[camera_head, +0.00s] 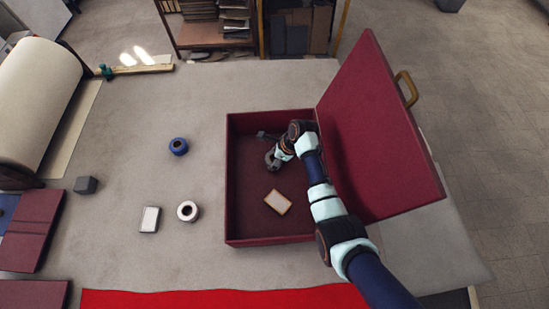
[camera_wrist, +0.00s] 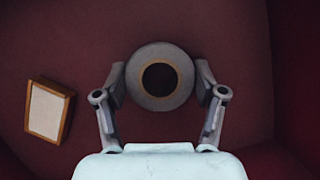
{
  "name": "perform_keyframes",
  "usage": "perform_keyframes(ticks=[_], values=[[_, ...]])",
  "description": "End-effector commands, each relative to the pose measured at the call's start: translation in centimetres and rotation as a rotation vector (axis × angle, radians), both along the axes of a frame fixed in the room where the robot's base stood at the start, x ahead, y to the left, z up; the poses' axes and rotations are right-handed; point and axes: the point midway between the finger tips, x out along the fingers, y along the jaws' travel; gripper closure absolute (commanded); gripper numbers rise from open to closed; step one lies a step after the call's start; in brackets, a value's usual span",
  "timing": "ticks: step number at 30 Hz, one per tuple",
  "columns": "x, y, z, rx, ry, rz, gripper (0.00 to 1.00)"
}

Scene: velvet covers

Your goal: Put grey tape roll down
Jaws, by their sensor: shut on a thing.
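The grey tape roll (camera_wrist: 160,99) sits between the two fingers of my gripper (camera_wrist: 161,85) in the wrist view, and the fingers are shut on its sides. In the head view my gripper (camera_head: 276,157) is inside the open dark red case (camera_head: 236,236), toward its upper middle, with the grey tape roll (camera_head: 270,160) partly hidden by the arm. The case floor lies under the roll. I cannot tell whether the roll touches the floor.
A wood-edged card or small frame (camera_head: 277,202) lies in the case; it also shows in the wrist view (camera_wrist: 48,109). The raised lid (camera_head: 375,140) stands at the right. A blue roll (camera_head: 178,147), a white roll (camera_head: 187,211), a white box (camera_head: 149,219) and a grey block (camera_head: 86,185) are outside.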

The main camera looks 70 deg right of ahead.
Motion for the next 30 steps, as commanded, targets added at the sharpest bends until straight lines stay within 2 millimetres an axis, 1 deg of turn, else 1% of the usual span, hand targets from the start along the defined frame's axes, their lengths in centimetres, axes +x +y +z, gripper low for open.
perform_keyframes(ticks=[5,8,9,11,12,13,23,26,30], values=[[0.0,0.0,0.1,0.000,0.000,0.000,0.66],[0.0,0.0,-0.3,0.000,0.000,0.000,0.66],[0.0,0.0,-0.2,0.000,0.000,0.000,0.25],[0.0,0.0,-0.2,0.000,0.000,0.000,0.15],[0.0,0.0,-0.2,0.000,0.000,0.000,0.09],[0.0,0.0,-0.2,0.000,0.000,0.000,0.05],[0.0,0.0,-0.1,0.000,0.000,0.000,0.05],[-0.1,0.0,0.6,0.000,0.000,0.000,0.05],[-0.6,-0.1,2.2,0.000,0.000,-0.001,0.05]])
